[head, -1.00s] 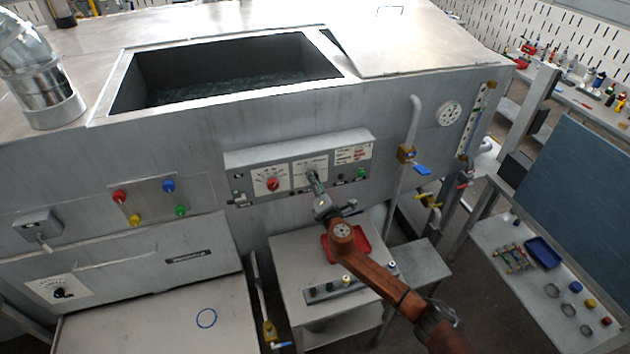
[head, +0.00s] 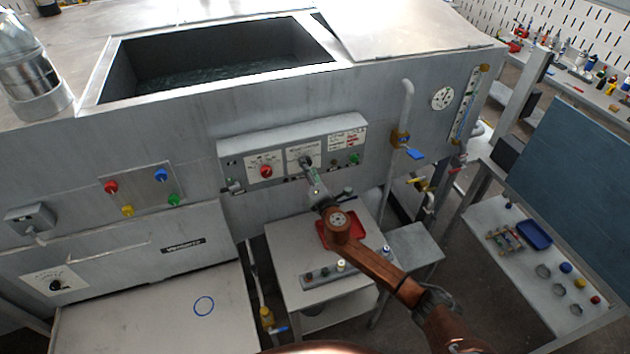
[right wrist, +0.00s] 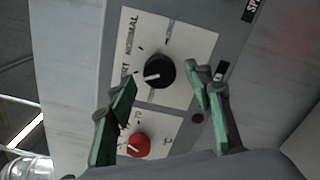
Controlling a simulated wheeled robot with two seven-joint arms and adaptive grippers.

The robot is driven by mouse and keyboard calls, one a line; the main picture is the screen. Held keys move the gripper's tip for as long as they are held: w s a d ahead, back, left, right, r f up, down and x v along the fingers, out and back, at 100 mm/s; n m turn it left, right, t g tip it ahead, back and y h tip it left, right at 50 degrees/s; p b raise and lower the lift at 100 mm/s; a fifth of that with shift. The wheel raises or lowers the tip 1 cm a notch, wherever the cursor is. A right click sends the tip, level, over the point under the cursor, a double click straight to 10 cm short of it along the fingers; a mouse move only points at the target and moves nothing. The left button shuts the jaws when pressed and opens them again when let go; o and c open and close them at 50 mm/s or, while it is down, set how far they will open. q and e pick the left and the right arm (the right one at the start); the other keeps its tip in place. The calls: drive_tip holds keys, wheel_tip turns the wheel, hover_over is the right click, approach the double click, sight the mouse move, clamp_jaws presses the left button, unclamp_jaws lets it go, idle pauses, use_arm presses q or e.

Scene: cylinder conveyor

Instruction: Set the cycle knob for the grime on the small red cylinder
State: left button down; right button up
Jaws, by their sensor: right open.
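The black cycle knob (right wrist: 159,71) sits on a white dial plate in the right wrist view, its white pointer line towards the plate's left edge. "NORMAL" is printed beside it; another label is partly hidden. The knob also shows in the head view (head: 304,161). My right gripper (right wrist: 161,80) is open, its green-padded fingers either side of the knob; I cannot tell whether they touch it. In the head view the right gripper (head: 312,178) reaches up to the panel. A small red cylinder-like piece (head: 595,299) lies on the right-hand shelf. My left gripper is not in view.
A red knob (right wrist: 137,145) is beside the black one, close to a finger. A red tray (head: 322,232) and a rack stand on the small table (head: 285,245) below the panel. A pipe with a blue-handled valve (head: 401,139) runs right of the panel.

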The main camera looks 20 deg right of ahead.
drive_tip(key=s, duration=1)
drive_tip(key=shift+s+d, duration=0.2)
drive_tip(key=shift+s, duration=0.2)
